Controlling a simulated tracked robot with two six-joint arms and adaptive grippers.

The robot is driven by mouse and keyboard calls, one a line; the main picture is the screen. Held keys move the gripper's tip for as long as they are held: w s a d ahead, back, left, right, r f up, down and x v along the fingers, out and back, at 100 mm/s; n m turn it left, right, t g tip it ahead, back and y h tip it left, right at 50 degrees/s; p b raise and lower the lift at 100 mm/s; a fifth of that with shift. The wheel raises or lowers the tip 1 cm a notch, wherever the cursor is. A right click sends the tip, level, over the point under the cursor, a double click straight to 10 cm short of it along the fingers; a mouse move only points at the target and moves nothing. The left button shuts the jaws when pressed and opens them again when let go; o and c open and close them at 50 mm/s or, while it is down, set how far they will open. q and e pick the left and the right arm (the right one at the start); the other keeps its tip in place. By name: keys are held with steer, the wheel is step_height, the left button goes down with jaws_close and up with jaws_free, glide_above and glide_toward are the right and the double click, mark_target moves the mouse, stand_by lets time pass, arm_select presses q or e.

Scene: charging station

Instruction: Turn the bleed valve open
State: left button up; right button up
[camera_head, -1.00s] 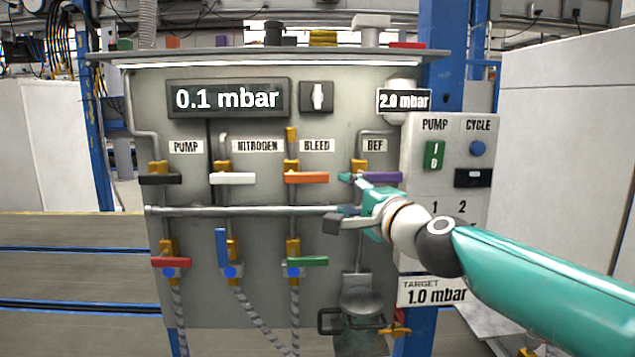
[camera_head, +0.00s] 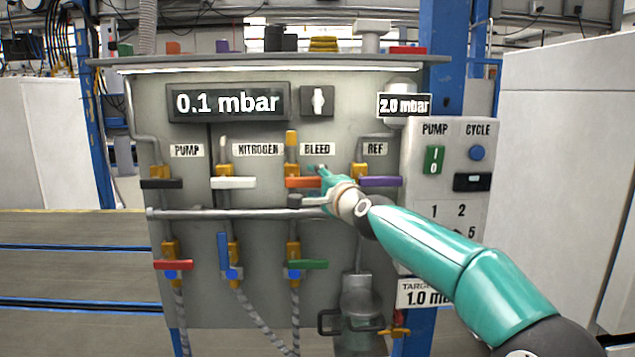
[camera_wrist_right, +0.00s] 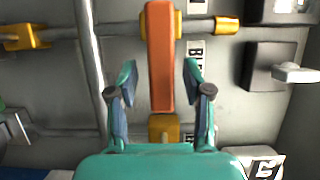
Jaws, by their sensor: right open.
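The bleed valve's orange lever (camera_head: 301,182) lies level, crosswise to its upright pipe, below the BLEED label (camera_head: 317,149). My right gripper (camera_head: 314,185) is at the lever's right end and hides part of it. In the right wrist view, the orange lever (camera_wrist_right: 160,50) runs up the middle and its near end lies between the two spread fingers of my right gripper (camera_wrist_right: 160,68). Gaps show on both sides, so the fingers look apart from it. My left gripper is not in view.
Neighbouring levers are white (camera_head: 233,183) on the left and purple (camera_head: 381,181) on the right. A level grey pipe (camera_head: 230,214) runs below, with a green lever (camera_head: 308,264) under it. The large display (camera_head: 228,101) reads 0.1 mbar.

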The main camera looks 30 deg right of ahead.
jaws_close()
stand_by(0.4)
